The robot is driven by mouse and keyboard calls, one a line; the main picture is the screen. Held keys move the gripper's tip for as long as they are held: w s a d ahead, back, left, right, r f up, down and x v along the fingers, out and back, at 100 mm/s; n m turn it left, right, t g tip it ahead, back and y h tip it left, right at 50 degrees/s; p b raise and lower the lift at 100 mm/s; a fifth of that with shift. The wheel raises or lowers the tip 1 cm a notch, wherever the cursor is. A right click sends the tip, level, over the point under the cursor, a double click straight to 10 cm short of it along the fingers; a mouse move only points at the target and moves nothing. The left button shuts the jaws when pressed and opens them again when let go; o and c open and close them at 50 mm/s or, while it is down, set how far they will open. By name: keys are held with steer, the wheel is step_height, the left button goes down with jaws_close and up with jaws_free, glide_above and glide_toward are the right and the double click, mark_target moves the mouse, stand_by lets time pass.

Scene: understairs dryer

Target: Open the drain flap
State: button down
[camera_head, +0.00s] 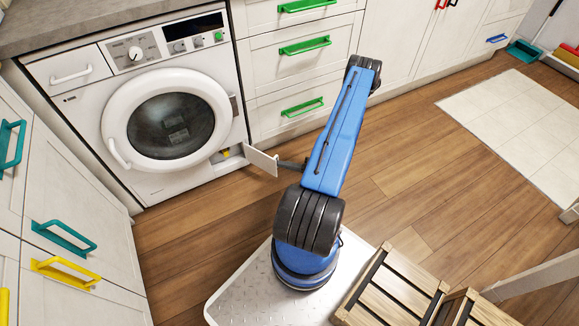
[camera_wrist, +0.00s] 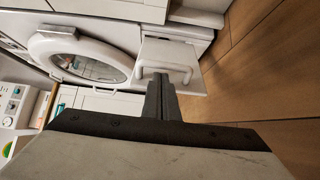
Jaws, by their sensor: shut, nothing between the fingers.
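The drain flap (camera_head: 262,160) is a small white panel at the bottom right of the white front-loading machine (camera_head: 150,183). It stands swung out from the machine's front, and the recess (camera_head: 232,156) behind it shows, with something yellow inside. In the wrist view the flap (camera_wrist: 168,53) is a pale panel with a U-shaped handle. My gripper (camera_head: 281,163) is at the flap's outer side in the head view. In the wrist view my gripper (camera_wrist: 160,78) is shut and empty, its tips by the handle. I cannot tell whether they touch it.
The round glass door (camera_head: 172,124) of the machine is shut. White drawers with green handles (camera_head: 303,107) stand to its right. Wooden crates (camera_head: 392,288) are at the lower right.

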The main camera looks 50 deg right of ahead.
steer(key=shift+w+a, duration=0.1)
steer(key=shift+w, duration=0.1)
steer(key=w+d+n+g+y, duration=0.2)
steer(key=d+n+g+y, duration=0.1)
steer(key=d, duration=0.3)
steer(key=shift+w+n+y, duration=0.25)
steer(key=shift+n+y, duration=0.05)
steer(key=shift+y, duration=0.5)
steer(key=shift+s+d, duration=0.1)
